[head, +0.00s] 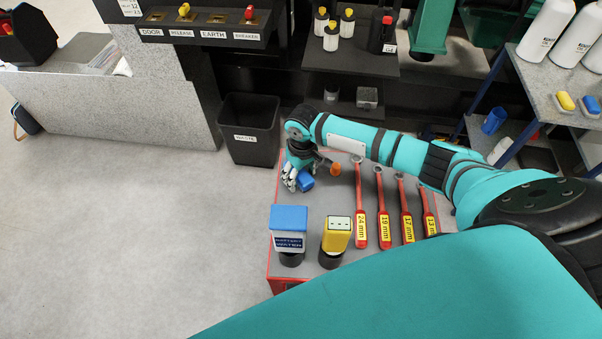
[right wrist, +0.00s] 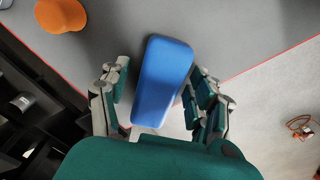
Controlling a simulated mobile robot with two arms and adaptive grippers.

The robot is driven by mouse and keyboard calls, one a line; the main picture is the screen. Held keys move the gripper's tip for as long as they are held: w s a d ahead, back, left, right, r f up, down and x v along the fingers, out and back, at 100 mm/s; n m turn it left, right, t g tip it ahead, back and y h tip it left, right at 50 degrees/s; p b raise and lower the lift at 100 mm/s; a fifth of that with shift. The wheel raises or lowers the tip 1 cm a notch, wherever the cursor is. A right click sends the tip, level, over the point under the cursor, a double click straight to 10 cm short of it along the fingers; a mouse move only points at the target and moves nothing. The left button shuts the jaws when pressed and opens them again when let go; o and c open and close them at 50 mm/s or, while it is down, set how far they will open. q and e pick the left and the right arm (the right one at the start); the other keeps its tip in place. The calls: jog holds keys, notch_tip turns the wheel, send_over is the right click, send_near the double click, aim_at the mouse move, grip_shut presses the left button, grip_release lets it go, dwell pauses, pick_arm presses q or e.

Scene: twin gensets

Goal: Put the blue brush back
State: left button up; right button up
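The blue brush (head: 306,183) lies on the grey top of the red-edged cart (head: 310,215), near its far left corner. In the right wrist view the brush (right wrist: 162,80) is a rounded blue block between my right gripper's fingers. My right gripper (head: 292,179) reaches down over the brush. In the right wrist view the gripper (right wrist: 160,72) is open around it, with a gap at the left finger and the right finger close to the brush. The brush's underside is hidden. My left gripper is out of view.
An orange object (head: 336,169) lies right of the brush. Red wrenches (head: 359,205) and blue-topped (head: 289,218) and yellow-topped (head: 337,234) containers occupy the cart. A dark bin (head: 250,130) stands behind. A shelf at right holds a yellow block (head: 566,101) and a blue block (head: 592,104).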

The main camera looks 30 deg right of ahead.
aim_at(302, 173)
jog(key=shift+r, duration=0.1)
jog(key=shift+r, duration=0.3)
notch_tip(302, 173, up, 12)
jog(key=b, duration=0.1)
jog(key=shift+f+b, duration=0.2)
jog(key=shift+b, duration=0.2)
jog(key=shift+s+d, duration=0.1)
jog(key=shift+d, duration=0.05)
